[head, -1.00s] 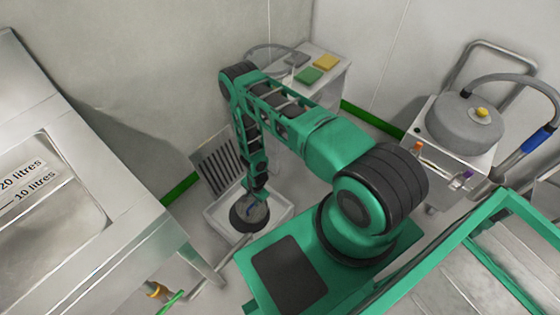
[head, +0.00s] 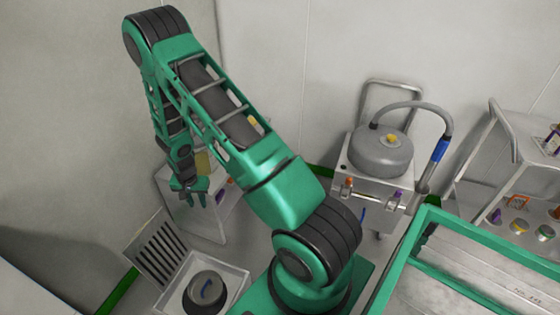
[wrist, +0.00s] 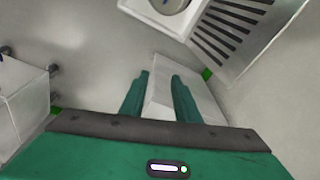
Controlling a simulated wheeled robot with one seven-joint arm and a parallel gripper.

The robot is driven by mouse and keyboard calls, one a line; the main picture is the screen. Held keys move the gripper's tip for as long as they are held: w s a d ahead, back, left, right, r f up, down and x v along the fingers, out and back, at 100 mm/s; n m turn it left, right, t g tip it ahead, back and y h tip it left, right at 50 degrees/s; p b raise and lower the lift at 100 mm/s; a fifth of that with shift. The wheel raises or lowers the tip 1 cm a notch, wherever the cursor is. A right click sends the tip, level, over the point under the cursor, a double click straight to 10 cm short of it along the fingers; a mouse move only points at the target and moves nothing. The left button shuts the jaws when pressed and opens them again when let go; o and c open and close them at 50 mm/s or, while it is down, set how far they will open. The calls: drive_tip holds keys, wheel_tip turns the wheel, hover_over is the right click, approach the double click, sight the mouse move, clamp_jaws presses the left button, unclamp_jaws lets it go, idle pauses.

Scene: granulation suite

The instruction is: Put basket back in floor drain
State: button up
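In the wrist view only part of the drain (wrist: 192,12) shows at the top edge, with part of the round piece (wrist: 170,5) cut off. My gripper (head: 190,193) hangs above and behind the drain, well clear of the basket. Its two green fingers (wrist: 160,95) are apart with nothing held between them.
A white cabinet (head: 205,220) stands behind, beneath my gripper. A wheeled unit with a grey drum (head: 382,152) and a tool trolley (head: 520,200) stand to the right. A green-framed table (head: 470,270) fills the lower right.

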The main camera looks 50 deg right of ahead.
drive_tip(key=s+d+r+n, duration=0.15)
drive_tip(key=s+r, duration=0.25)
drive_tip(key=r, duration=0.5)
drive_tip(key=s+d+r, duration=0.3)
drive_tip(key=s+r, duration=0.1)
drive_tip(key=r, duration=0.4)
drive_tip(key=s+d+r, duration=0.3)
drive_tip(key=s+r, duration=0.2)
drive_tip(key=r, duration=0.4)
drive_tip(key=s+a+r+n, duration=0.1)
drive_tip(key=s+r, duration=0.3)
drive_tip(key=s, duration=0.4)
drive_tip(key=s+r+g+y, duration=0.1)
drive_tip(key=s+r, duration=0.3)
drive_tip(key=s, duration=0.4)
drive_tip(key=s+a+r+n, duration=0.1)
drive_tip(key=s+r, duration=0.3)
drive_tip(key=s, duration=0.4)
drive_tip(key=shift+s+a+r+n, duration=0.2)
drive_tip(key=shift+s+a+n, duration=0.15)
drive_tip(key=shift+s, duration=0.05)
drive_tip(key=shift+w+f+g, duration=0.25)
drive_tip(key=shift+w+g, duration=0.05)
drive_tip(key=shift+w, duration=0.3)
drive_tip(key=shift+c, duration=0.2)
